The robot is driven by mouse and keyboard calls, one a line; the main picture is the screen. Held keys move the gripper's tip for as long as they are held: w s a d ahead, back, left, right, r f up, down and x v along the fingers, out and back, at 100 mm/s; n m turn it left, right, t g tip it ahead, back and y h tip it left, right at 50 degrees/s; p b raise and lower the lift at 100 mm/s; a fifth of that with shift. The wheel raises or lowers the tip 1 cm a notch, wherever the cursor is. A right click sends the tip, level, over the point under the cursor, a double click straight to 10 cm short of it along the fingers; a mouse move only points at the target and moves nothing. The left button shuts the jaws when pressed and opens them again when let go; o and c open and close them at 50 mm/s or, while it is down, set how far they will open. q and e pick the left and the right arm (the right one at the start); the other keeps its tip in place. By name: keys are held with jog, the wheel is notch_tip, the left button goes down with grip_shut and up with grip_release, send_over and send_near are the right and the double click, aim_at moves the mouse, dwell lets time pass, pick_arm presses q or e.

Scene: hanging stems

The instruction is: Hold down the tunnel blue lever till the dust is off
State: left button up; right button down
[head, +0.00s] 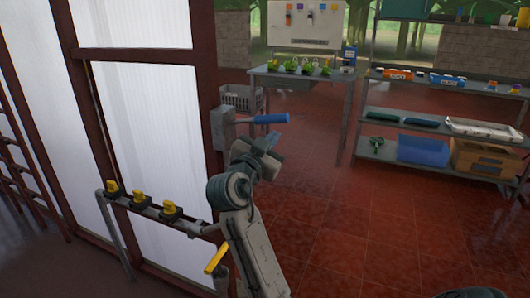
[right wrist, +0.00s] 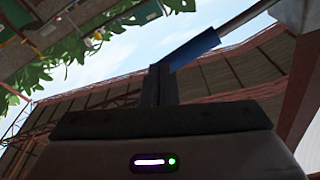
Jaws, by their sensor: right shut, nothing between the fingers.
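The blue lever (head: 258,119) sticks out to the right, about level, from a grey box (head: 219,128) on the red-brown post of the white-panelled tunnel (head: 140,110). My right gripper (head: 266,142) is just below the lever in the head view, shut and empty. In the right wrist view, the blue grip (right wrist: 195,46) and its grey rod show beyond the shut fingertips (right wrist: 160,70). The grip's end overlaps the fingertips there; I cannot tell whether they touch. I cannot make out any dust. My left gripper is not in view.
A rail with several yellow-handled valves (head: 142,198) runs along the tunnel front, left of my right arm. A yellow handle (head: 217,258) sits lower. A bench (head: 300,74) and shelves (head: 440,110) stand at the back. The red tiled floor to the right is clear.

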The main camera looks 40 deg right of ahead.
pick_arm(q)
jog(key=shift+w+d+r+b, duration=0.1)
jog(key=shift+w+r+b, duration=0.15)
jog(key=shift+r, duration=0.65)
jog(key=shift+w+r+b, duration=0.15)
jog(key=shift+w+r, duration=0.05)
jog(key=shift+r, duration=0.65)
pick_arm(e)
jog(key=shift+v, duration=2.05)
